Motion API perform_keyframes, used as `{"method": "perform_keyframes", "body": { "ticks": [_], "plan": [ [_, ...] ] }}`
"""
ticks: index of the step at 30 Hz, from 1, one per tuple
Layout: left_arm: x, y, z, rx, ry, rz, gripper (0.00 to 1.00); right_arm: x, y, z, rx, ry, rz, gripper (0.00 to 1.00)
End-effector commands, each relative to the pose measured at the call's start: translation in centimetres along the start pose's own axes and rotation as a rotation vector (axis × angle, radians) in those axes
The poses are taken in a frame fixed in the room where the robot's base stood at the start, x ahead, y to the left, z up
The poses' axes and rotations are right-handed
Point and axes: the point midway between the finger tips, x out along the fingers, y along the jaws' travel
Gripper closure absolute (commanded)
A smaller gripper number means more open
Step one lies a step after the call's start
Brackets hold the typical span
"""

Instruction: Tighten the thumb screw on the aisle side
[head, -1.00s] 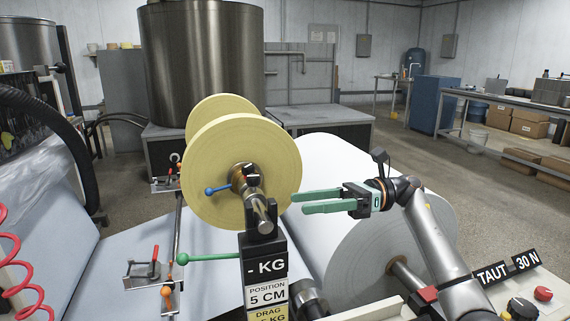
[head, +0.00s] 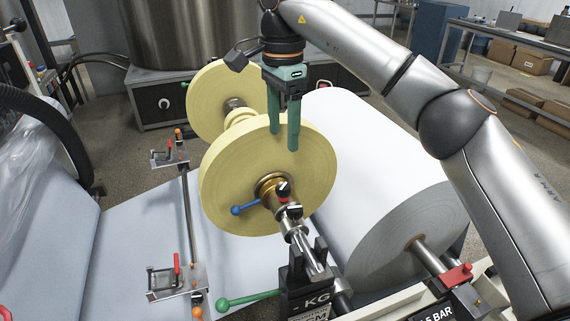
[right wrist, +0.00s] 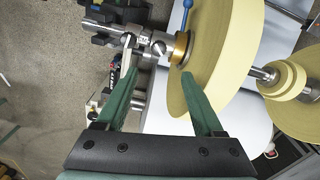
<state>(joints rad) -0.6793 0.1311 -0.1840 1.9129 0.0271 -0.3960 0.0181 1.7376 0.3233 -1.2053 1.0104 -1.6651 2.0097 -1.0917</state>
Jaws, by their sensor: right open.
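My right gripper (head: 284,140) points down with its two green fingers apart and empty, in front of the near yellow roll (head: 235,180). A black-topped thumb screw (head: 284,188) with a red band stands on the brass collar (head: 266,184) at this roll's near face, below my fingertips. A blue lever (head: 245,209) sticks out to its left. In the right wrist view the open gripper (right wrist: 160,72) has the brass collar (right wrist: 181,47) and shaft ahead, between and beyond the fingers. Neither finger visibly touches the screw. My left gripper is out of view.
A second yellow roll (head: 205,100) sits farther back on the shaft. A large white paper roll (head: 375,190) lies at the right. A black post (head: 308,280) bears the shaft's near end. A green lever (head: 245,299) and a red-handled clamp (head: 177,280) stand at the lower left.

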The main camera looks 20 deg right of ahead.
Motion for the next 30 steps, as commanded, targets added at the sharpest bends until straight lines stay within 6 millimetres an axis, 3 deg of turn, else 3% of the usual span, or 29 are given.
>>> {"method": "perform_keyframes", "body": {
  "ticks": [18, 24, 30],
  "plan": [
    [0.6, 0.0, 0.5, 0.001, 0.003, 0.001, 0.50, 10.8, 0.1, 0.1, -0.002, -0.005, 0.004, 0.31],
    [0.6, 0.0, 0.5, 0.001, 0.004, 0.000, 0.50, 12.2, 0.1, 0.1, -0.001, -0.005, 0.002, 0.31],
    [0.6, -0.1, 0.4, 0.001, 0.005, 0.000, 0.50, 12.4, 0.1, 0.1, -0.001, -0.005, 0.001, 0.31]
  ]
}}
